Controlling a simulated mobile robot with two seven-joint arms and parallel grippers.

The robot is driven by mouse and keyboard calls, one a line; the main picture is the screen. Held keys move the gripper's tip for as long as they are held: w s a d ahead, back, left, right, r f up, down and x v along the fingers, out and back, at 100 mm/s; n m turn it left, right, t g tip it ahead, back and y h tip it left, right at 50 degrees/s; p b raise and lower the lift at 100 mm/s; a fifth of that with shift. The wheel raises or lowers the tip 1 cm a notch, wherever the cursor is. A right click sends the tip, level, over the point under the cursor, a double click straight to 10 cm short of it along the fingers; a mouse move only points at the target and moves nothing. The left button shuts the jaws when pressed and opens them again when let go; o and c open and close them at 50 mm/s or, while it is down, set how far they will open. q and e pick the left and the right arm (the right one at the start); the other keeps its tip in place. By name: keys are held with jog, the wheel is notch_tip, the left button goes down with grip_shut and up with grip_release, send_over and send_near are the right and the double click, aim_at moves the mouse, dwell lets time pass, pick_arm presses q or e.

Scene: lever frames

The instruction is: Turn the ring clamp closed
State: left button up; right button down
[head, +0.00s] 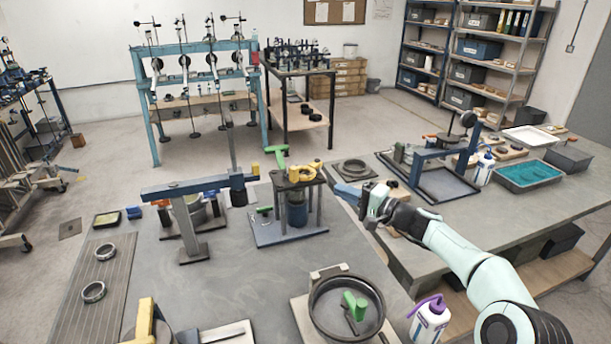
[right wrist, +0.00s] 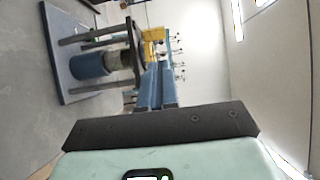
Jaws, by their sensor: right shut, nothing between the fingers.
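A dark stand (head: 277,202) on a blue-grey base holds a blue cylinder (head: 296,212) under a yellow ring-shaped piece (head: 303,173). A green T-shaped handle (head: 277,155) rises beside it. My right gripper (head: 340,189) is shut and empty, just right of the stand, pointing left. In the right wrist view, the yellow piece (right wrist: 154,40) shows close behind my shut blue fingers (right wrist: 158,75); I cannot tell whether they touch. A wide dark ring (head: 345,306) with a green handle (head: 354,303) lies at the front. I cannot tell which ring is the clamp. My left gripper is not in view.
A blue bar on a post (head: 190,188) stands left of the stand. A purple-capped bottle (head: 430,322) is at the front right edge. The side table holds a blue frame (head: 432,172) and a teal tray (head: 528,174). The table between the stand and front ring is clear.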

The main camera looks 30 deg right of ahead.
aim_at(297, 172)
jog(key=p+x, duration=0.1)
jog(key=x, duration=0.2)
jog(key=p+x, duration=0.2)
jog(key=x, duration=0.2)
jog(key=p+x, duration=0.2)
jog(key=x, duration=0.2)
jog(key=shift+w+r, duration=0.3)
jog(key=shift+w+a+f+p, duration=0.25)
jog(key=shift+w+f+p, duration=0.05)
jog(key=shift+w+p, duration=0.25)
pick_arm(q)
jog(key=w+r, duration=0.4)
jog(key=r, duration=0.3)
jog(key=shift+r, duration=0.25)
pick_arm(e)
jog(key=shift+s, duration=0.1)
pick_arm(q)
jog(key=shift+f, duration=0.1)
